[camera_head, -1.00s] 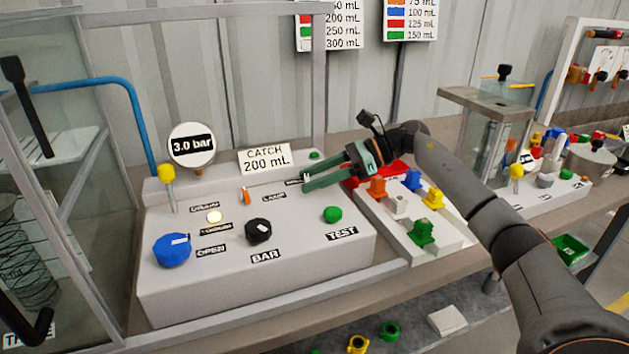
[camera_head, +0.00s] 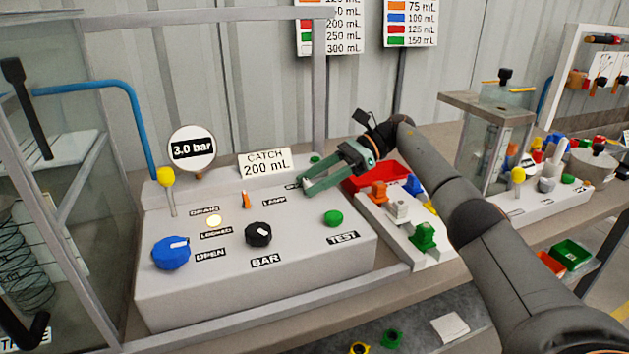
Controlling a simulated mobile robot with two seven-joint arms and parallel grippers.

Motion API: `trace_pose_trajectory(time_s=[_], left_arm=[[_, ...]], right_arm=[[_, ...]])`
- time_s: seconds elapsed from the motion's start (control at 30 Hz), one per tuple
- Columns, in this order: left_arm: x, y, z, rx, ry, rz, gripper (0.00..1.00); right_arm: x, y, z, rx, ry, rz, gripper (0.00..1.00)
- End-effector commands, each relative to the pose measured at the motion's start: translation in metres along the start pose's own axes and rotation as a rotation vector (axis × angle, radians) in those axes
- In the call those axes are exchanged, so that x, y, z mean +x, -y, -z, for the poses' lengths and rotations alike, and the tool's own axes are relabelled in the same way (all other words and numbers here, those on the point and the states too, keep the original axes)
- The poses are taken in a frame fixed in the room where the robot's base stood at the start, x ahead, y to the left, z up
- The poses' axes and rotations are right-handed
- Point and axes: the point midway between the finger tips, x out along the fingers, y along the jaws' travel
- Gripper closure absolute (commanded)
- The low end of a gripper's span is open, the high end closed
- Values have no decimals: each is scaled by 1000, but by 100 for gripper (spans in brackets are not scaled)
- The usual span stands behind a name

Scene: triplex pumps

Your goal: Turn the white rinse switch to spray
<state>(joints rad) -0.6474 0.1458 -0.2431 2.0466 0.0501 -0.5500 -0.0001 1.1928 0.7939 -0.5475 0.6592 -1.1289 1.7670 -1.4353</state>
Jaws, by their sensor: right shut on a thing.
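My right gripper (camera_head: 306,187) reaches in from the right to the back right of the grey control panel (camera_head: 190,295). Its green fingers are closed at the panel's top, beside a partly covered label (camera_head: 292,187). The white rinse switch is not clearly visible; the fingers hide the spot where they grip, and what they are shut on appears to be this switch. Its setting cannot be read. My left gripper is not in view.
Nearby on the panel are an orange lever (camera_head: 246,199), a black BAR knob (camera_head: 258,234), a green TEST button (camera_head: 333,218), a blue knob (camera_head: 171,253) and a yellow-topped lever (camera_head: 167,178). A tray of coloured blocks (camera_head: 435,256) stands right of the panel.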

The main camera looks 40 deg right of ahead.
Motion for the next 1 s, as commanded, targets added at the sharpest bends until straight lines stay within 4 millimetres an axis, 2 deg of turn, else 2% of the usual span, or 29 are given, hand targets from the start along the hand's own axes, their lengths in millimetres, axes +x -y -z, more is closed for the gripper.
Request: trace_pose_trajectory(time_s=[0.3, 0.33, 0.57, 1.0], left_arm=[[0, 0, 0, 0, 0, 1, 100], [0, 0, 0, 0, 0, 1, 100], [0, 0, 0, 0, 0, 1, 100], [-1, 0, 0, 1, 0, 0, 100]], right_arm=[[1, -1, 1, 0, -3, -5, 100], [1, -1, 1, 0, -3, -6, 44], [1, -1, 1, 0, -2, -3, 18], [1, 0, -2, 0, -1, -1, 18]])
